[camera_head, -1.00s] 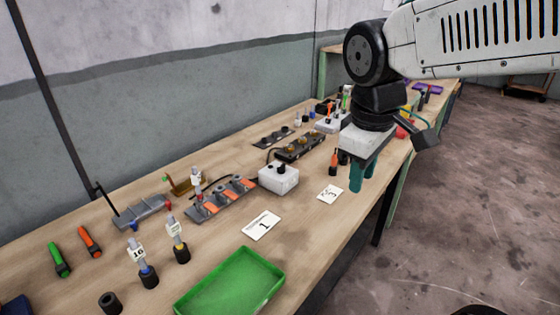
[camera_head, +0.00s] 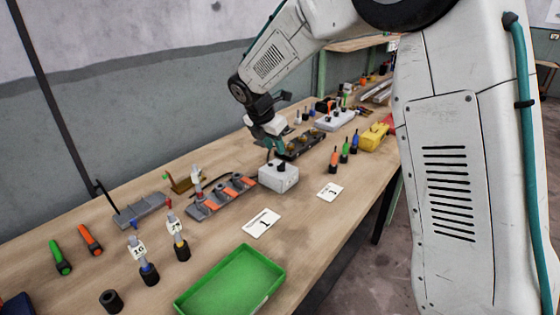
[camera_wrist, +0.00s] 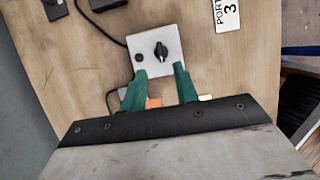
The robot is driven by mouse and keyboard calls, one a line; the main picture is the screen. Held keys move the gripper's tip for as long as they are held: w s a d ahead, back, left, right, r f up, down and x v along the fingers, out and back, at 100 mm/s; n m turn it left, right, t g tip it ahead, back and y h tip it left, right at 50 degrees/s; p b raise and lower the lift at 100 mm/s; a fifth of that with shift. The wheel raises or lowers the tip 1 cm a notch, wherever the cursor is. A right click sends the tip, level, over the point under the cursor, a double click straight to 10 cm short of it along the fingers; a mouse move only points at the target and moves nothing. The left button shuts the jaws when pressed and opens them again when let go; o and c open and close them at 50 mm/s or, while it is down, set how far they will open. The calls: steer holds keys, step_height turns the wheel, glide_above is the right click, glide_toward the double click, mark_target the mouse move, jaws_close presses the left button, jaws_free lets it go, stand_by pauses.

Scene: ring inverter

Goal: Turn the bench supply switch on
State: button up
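The bench supply is a white box (camera_head: 278,177) on the wooden bench, with a black rotary switch on its top. In the wrist view the box (camera_wrist: 148,62) lies just beyond my fingertips, and the black switch knob (camera_wrist: 161,51) shows clearly, with a small black round part beside it. My gripper (camera_head: 275,152) points down close above and behind the box in the head view. Its green fingers (camera_wrist: 159,72) are apart with nothing held between them. An orange patch shows below between the fingers. I cannot tell whether the fingertips touch the box.
A grey strip with orange patches (camera_head: 222,196) lies left of the box, and a dark strip (camera_head: 304,145) lies behind it. Number cards (camera_head: 262,223) and a green tray (camera_head: 232,284) are in front. Several upright screwdriver-like tools (camera_head: 344,152) stand to the right.

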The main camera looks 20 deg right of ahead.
mark_target(280, 164)
steer(key=x, duration=0.7)
steer(key=shift+f, duration=0.3)
jaws_close()
